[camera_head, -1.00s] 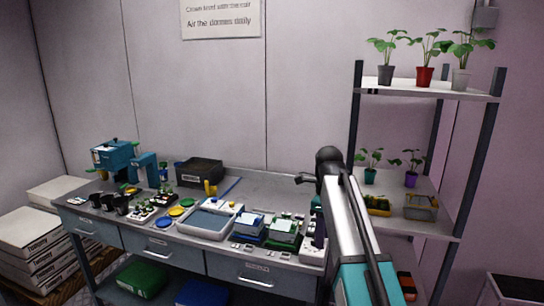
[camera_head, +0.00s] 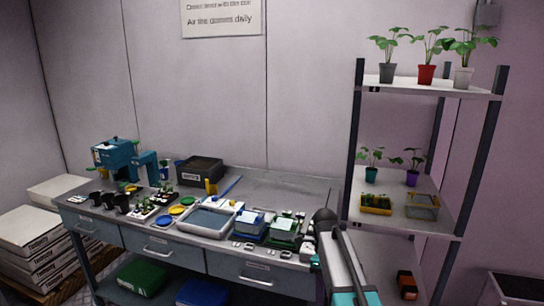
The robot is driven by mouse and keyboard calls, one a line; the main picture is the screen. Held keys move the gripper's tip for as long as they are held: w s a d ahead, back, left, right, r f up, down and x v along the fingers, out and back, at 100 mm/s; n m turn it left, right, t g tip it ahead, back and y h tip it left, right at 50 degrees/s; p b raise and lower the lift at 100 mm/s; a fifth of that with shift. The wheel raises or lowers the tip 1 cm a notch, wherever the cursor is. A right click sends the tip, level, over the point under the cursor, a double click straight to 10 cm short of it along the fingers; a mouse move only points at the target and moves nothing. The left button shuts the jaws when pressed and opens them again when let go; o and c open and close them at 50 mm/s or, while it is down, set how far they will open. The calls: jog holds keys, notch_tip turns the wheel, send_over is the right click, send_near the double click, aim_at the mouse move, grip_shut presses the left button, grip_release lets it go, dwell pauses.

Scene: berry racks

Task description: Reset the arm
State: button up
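My arm (camera_head: 342,262) shows at the lower right of the head view, in front of the bench's right end and the rack. Its dark rounded upper end (camera_head: 325,216) is level with the bench top. I cannot make out the fingers of my gripper against the dark items behind, so its opening and whether it holds anything are unclear.
The workbench (camera_head: 285,186) carries a blue-grey tray (camera_head: 209,221), a black bin (camera_head: 199,171), a teal machine (camera_head: 113,154) and several small items. A rack (camera_head: 425,91) with potted plants stands at the right. White boxes (camera_head: 28,232) are stacked at the left.

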jog(key=s+f+n+g, duration=0.2)
jog(key=s+f, duration=0.6)
jog(key=f, duration=0.4)
jog(key=s+f+n+g, duration=0.1)
jog(key=s+f+n, duration=0.1)
jog(key=s+f, duration=0.8)
jog(key=s+f+n, duration=1.6)
jog(key=s+n, duration=0.3)
jog(key=n, duration=0.1)
jog(key=shift+s+d+f+b, duration=0.15)
jog(key=shift+s+f+b, duration=0.05)
jog(key=shift+f+b, duration=0.1)
jog(key=shift+r, duration=0.1)
dwell(1.2)
jog(key=shift+c, duration=1)
